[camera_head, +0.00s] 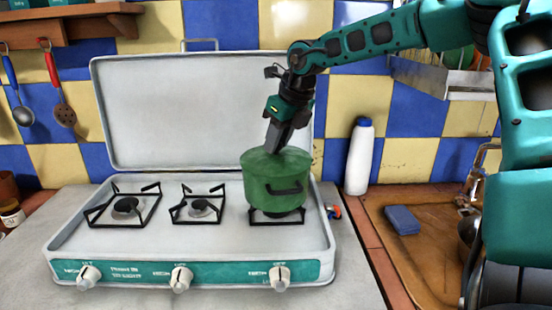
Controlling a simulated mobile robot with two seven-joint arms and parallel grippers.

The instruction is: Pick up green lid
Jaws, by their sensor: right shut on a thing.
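A green pot (275,192) stands on the right burner of a white camping stove (215,230). The green lid (262,163) sits on top of the pot, and I see no gap between them. My right gripper (276,148) comes down from above with its fingers at the middle of the lid. It is shut on the lid's top, where the fingers hide any knob. My left gripper is not in view.
The stove's raised cover (180,110) stands behind the burners. A white bottle with a blue cap (359,158) stands right of the pot. A blue sponge (402,220) lies by the sink at the right. The left and middle burners (200,207) are empty.

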